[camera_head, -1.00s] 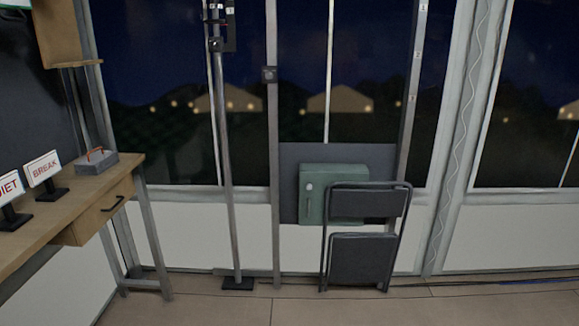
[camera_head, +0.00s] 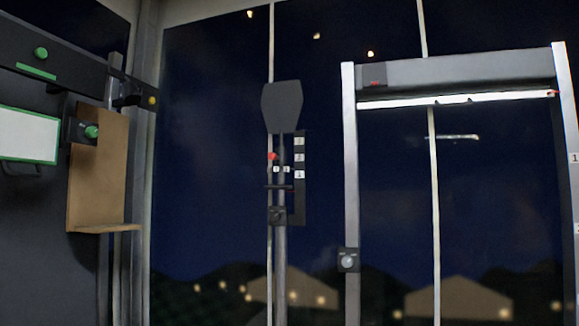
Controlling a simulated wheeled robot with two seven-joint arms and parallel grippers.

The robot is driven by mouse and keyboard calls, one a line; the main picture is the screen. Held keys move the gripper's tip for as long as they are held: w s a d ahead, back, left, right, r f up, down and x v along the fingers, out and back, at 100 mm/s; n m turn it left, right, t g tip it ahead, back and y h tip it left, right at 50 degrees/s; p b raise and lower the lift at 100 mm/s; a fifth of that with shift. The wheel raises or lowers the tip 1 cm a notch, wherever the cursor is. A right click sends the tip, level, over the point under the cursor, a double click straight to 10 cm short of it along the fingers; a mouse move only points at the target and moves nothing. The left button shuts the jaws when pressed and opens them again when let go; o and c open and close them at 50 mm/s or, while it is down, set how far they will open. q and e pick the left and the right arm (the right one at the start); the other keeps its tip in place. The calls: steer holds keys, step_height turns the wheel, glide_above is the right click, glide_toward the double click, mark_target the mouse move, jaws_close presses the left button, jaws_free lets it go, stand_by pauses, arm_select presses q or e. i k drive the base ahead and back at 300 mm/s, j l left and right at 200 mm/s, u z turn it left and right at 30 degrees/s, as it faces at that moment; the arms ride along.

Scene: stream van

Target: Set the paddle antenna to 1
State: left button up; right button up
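The paddle antenna (camera_head: 282,107) is a dark grey paddle-shaped plate on top of a vertical pole in the middle of the view. Beside the pole is a dark strip (camera_head: 300,205) with several small white number labels stacked on it; the lowest seems to read 1, the others are too small to be sure of. A red knob (camera_head: 272,156) sits on the left of the pole, near the middle label's height. A dark crossbar (camera_head: 279,187) and a black clamp (camera_head: 277,215) are lower on the pole. Neither of my grippers is in view.
A metal frame with a dark roller housing (camera_head: 455,72) stands to the right, with a round knob (camera_head: 348,260) on its left post. At left are a wooden board with a ledge (camera_head: 98,175) and a green-framed white panel (camera_head: 28,135). Dark windows lie behind.

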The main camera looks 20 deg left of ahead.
mark_target(281, 103)
steer(key=i, duration=1.65)
steer(key=u, duration=0.25)
